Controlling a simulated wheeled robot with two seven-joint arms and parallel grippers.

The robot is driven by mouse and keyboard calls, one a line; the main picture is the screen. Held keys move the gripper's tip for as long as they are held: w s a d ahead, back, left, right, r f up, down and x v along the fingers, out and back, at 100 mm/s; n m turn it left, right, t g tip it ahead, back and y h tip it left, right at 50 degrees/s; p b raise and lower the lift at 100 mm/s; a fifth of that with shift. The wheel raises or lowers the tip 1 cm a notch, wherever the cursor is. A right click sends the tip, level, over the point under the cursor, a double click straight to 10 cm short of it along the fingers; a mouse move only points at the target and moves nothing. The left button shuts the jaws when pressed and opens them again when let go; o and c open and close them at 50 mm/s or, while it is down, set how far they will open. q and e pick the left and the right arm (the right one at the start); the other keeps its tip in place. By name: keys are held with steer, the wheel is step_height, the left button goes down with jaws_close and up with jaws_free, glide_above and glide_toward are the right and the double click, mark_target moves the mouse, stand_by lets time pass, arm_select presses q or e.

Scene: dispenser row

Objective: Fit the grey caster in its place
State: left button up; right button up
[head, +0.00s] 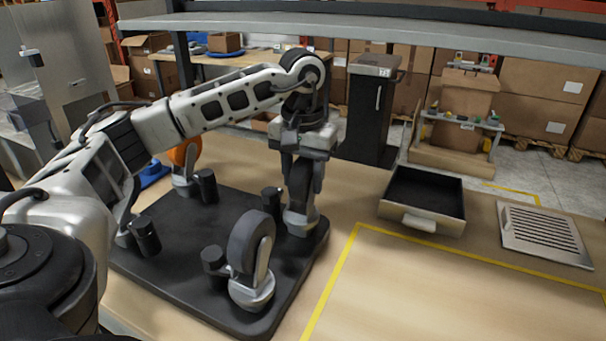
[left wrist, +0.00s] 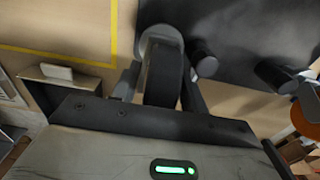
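The grey caster (head: 301,217) stands upright at the back right corner of the black base plate (head: 200,287), beside a short black post (head: 271,201). My left gripper (head: 302,188) points down over it with its fingers on both sides of the dark wheel. In the left wrist view the wheel (left wrist: 163,78) fills the space between the fingers, and the caster's round grey foot (left wrist: 160,37) is at the plate's corner. I cannot tell whether the foot is fully seated. My right gripper is out of view.
Another grey-footed caster (head: 252,263) stands at the plate's front right, and an orange one (head: 185,157) at its back left. More black posts (head: 145,237) rise from the plate. A black open tray (head: 424,199) and slotted metal panel (head: 545,235) lie right. The yellow-taped area (head: 430,300) is clear.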

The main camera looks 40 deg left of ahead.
mark_target(303, 160)
arm_select(q)
steer(key=o, duration=0.4)
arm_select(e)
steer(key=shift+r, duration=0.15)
arm_select(q)
step_height(303, 160, up, 4)
steer(key=shift+r, duration=0.2)
step_height(303, 160, up, 7)
steer(key=shift+r+p, duration=0.1)
steer(key=shift+p, duration=0.95)
step_height(303, 160, up, 4)
steer(key=shift+s+r+p, duration=0.15)
steer(key=shift+r+p, duration=0.1)
steer(key=shift+p, duration=0.05)
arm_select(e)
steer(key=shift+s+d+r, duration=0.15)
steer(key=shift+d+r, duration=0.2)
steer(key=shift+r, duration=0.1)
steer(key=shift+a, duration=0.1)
